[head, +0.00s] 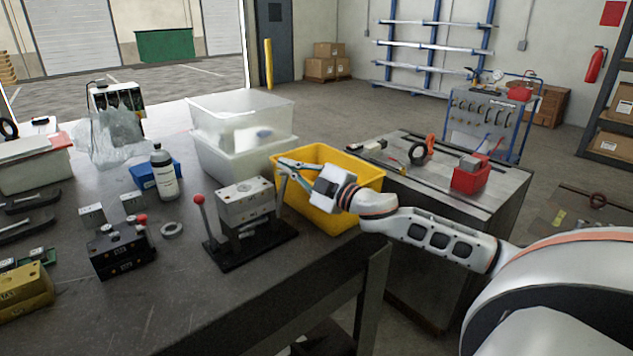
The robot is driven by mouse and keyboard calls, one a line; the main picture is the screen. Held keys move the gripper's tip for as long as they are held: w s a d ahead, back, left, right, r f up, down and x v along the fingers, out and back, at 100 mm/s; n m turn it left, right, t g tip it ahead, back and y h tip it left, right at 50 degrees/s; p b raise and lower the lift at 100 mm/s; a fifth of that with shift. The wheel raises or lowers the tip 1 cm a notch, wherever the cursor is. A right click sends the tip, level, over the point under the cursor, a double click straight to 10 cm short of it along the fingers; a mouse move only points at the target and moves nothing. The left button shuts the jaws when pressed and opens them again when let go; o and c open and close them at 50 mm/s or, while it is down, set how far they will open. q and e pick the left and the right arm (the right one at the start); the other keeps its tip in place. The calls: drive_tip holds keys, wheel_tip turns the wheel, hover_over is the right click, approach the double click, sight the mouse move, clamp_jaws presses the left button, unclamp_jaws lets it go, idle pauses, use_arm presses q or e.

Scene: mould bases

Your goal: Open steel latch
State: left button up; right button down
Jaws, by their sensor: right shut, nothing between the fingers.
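A steel mould base (246,205) stands on a black plate (232,262) near the table's right edge. A lever with a red knob (198,199) rises at its left side. My right gripper (281,166) reaches in from the right, over the yellow bin. Its fingertips are at the upper right corner of the steel block; the fingers are shut with nothing between them. The steel latch is too small to make out clearly and may be partly hidden by the fingers at the block's right side. I cannot tell its position. My left gripper is not in view.
A yellow bin (332,224) sits right behind the mould base, with stacked clear tubs (240,150) beyond. The table's front middle is clear.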

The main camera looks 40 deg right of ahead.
drive_tip(key=shift+a+b+v, duration=0.2)
drive_tip(key=shift+b+v, duration=0.5)
drive_tip(key=shift+v, duration=4.3)
drive_tip(key=w+a+r+m+g+h+p, duration=0.1)
drive_tip(key=w+a+r+m+h+p, duration=0.15)
drive_tip(key=a, duration=0.25)
use_arm(q)
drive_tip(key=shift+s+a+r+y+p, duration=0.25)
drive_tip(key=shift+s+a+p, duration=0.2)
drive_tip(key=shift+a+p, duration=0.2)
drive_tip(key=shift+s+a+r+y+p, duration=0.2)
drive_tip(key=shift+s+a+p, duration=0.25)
drive_tip(key=shift+p, duration=0.25)
use_arm(e)
drive_tip(key=w+d+f+h, duration=0.2)
drive_tip(key=w+d, duration=0.2)
drive_tip(key=w, duration=0.5)
drive_tip(key=shift+w+d+g, duration=0.3)
drive_tip(key=shift+w, duration=0.1)
